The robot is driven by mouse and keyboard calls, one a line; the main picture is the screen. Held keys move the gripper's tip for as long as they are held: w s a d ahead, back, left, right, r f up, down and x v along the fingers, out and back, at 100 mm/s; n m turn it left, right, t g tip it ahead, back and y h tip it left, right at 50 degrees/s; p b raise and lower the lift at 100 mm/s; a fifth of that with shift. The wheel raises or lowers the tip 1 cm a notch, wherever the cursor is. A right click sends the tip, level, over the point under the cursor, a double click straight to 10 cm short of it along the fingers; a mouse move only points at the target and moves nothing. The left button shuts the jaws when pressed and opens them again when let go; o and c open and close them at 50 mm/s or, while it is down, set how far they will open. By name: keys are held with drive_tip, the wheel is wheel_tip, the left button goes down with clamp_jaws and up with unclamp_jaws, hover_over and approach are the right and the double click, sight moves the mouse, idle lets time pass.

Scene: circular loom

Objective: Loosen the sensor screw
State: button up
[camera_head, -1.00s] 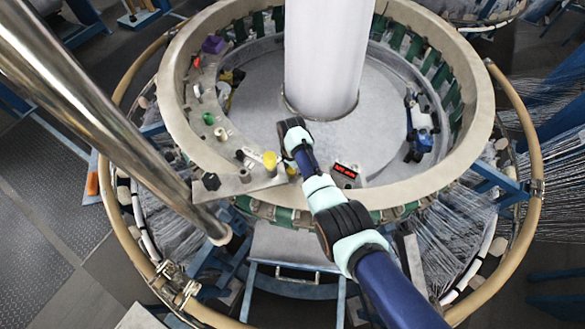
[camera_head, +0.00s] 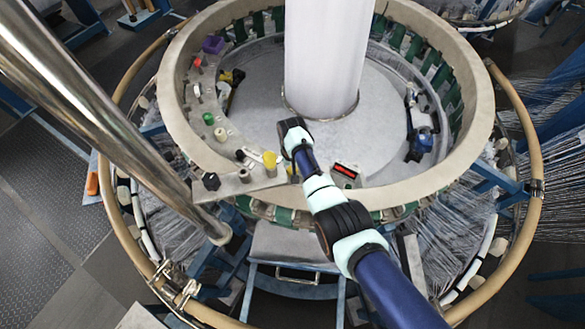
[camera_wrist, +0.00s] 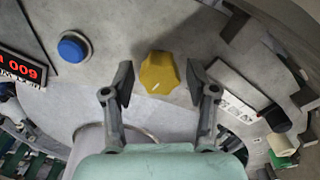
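A yellow lobed knob (camera_wrist: 158,73), which I take to be the sensor screw, sits on the grey metal surface in the wrist view. A small pale mark shows on its face. My gripper (camera_wrist: 158,82) is open, with one finger on each side of the knob. Gaps show between the knob and both fingertips in this view; their height relative to it is hard to judge.
A blue button (camera_wrist: 73,47) and a red digital display (camera_wrist: 20,70) lie left of the knob. A white panel with icons (camera_wrist: 232,98) lies to its right. In the head view, a yellow piece (camera_head: 269,159) and other small parts stand along the ring's left side. A white column (camera_head: 322,60) rises in the centre.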

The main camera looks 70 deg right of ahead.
wheel_tip(320, 180, up, 6)
drive_tip(key=p, duration=0.4)
drive_tip(key=shift+f, duration=0.25)
drive_tip(key=shift+r, duration=0.75)
